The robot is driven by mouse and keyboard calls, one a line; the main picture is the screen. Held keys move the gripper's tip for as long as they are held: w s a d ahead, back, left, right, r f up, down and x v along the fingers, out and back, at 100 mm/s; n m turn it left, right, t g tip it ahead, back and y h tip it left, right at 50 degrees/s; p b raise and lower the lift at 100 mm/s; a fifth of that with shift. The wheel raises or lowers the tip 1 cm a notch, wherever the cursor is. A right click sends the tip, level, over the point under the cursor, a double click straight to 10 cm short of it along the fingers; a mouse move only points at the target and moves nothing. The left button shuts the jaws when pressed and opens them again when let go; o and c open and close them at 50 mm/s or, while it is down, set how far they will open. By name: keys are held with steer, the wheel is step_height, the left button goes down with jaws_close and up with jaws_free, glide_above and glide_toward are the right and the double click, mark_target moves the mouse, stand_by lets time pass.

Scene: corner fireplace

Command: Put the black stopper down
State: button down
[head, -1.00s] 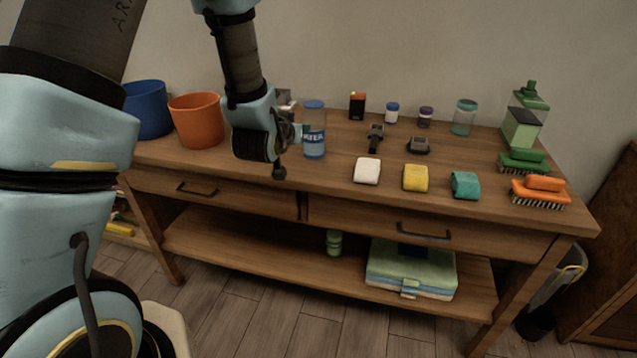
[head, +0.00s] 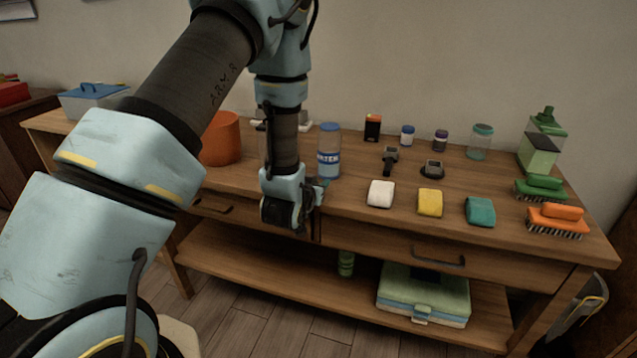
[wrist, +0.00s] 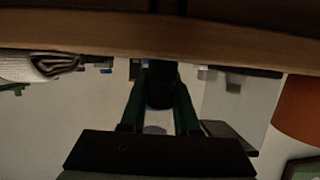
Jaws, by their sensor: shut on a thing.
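My gripper (head: 312,198) hangs at the table's front edge, in front of the water bottle (head: 328,150) and left of the white folded cloth (head: 380,194). In the wrist view its two dark green fingers (wrist: 158,112) are shut on the black stopper (wrist: 160,88), a dark piece held between them. In the head view the stopper cannot be made out clearly against my dark wrist. The wooden table (head: 350,215) fills the middle of the head view, and its edge (wrist: 100,32) runs across the top of the wrist view.
An orange bucket (head: 222,140) stands left of my arm. Yellow (head: 430,202) and teal (head: 479,211) cloths lie along the front, with brushes (head: 556,219) at the right. Small jars (head: 407,136) stand behind.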

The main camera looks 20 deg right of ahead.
steer(key=shift+f, duration=0.2)
steer(key=c, duration=0.6)
jaws_free()
steer(key=shift+r, duration=0.1)
steer(key=shift+c, duration=0.2)
steer(key=shift+r, duration=0.1)
steer(key=shift+s+a, duration=0.1)
steer(key=p+v, duration=0.6)
steer(key=v, duration=0.5)
steer(key=shift+s+a+r+p, duration=0.15)
steer(key=shift+s+r+p, duration=0.1)
steer(key=shift+p, duration=0.1)
